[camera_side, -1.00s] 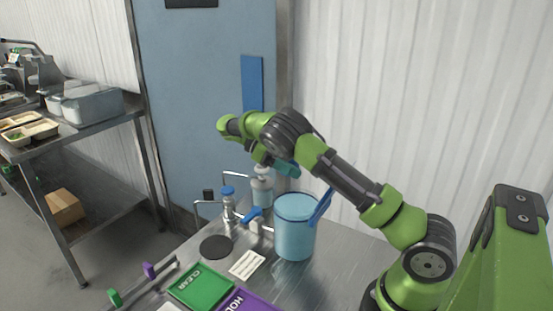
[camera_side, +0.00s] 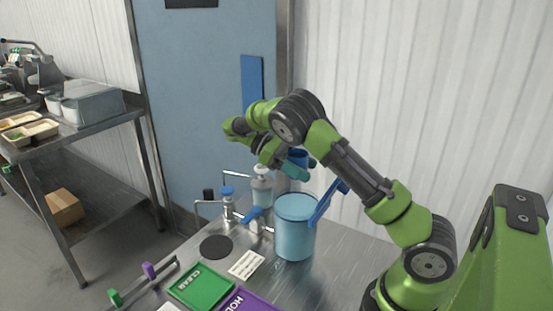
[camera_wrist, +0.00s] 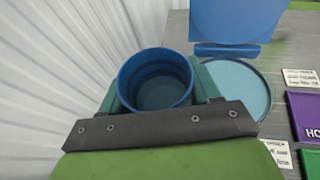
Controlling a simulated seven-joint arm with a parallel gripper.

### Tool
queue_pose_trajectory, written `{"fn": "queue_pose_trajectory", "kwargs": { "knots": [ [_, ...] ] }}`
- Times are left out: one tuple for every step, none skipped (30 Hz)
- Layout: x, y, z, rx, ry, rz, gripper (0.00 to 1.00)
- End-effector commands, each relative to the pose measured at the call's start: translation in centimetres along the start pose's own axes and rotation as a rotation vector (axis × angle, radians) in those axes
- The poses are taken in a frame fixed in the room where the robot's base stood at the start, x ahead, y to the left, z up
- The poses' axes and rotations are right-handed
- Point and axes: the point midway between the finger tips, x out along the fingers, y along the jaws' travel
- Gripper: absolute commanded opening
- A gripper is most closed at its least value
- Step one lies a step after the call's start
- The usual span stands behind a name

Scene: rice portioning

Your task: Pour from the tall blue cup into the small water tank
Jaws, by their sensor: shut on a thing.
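The blue cup (camera_wrist: 155,58) is between the teal fingers of my gripper (camera_wrist: 157,88) in the wrist view, its round mouth facing the camera. Its inside is dark blue; I cannot tell how much it holds. In the side view, a small part of the cup (camera_side: 298,156) shows behind my gripper (camera_side: 297,168), above the small water tank. The tank (camera_side: 294,238) is a light blue cylinder standing on the steel table. Its blue lid (camera_side: 328,203) stands open at the right of the rim. In the wrist view the tank (camera_wrist: 258,75) is partly hidden by the cup and gripper.
A pump bottle (camera_side: 262,190) and a blue-topped dispenser (camera_side: 228,203) stand left of the tank. A black disc (camera_side: 216,247), a white label card (camera_side: 246,265), a green CLEAR pad (camera_side: 200,287) and a purple pad (camera_side: 246,303) lie in front. A corrugated wall (camera_side: 420,100) rises behind.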

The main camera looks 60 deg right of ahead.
Motion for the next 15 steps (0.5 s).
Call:
{"fn": "queue_pose_trajectory", "kwargs": {
  "knots": [
    [0.3, -0.3, 0.4, -0.002, 0.001, 0.0, 0.28],
    [0.5, -0.5, 0.5, -0.002, 0.0, 0.0, 0.28],
    [0.8, -0.8, 0.7, -0.002, 0.001, -0.001, 0.28],
    [1.0, -1.0, 0.8, -0.004, 0.002, 0.001, 0.28],
    [1.2, -1.1, 1.0, -0.003, 0.0, 0.001, 0.28],
    [1.4, -1.4, 1.2, -0.002, 0.001, 0.001, 0.28],
    [1.6, -1.5, 1.4, -0.003, 0.0, 0.001, 0.28],
    [1.8, -1.7, 1.5, -0.002, 0.001, 0.001, 0.28],
    [2.0, -2.0, 1.7, -0.003, 0.001, 0.0, 0.28],
    [2.2, -2.1, 1.9, -0.002, 0.001, 0.0, 0.28],
    [2.4, -2.3, 2.0, -0.003, 0.0, 0.001, 0.28],
    [2.7, -2.5, 2.2, -0.002, 0.001, 0.001, 0.28],
    [2.9, -2.7, 2.4, -0.002, 0.0, 0.001, 0.28],
    [3.0, -2.9, 2.5, -0.002, 0.001, 0.001, 0.28],
    [3.3, -3.1, 2.8, -0.002, 0.001, 0.001, 0.28]
  ]
}}
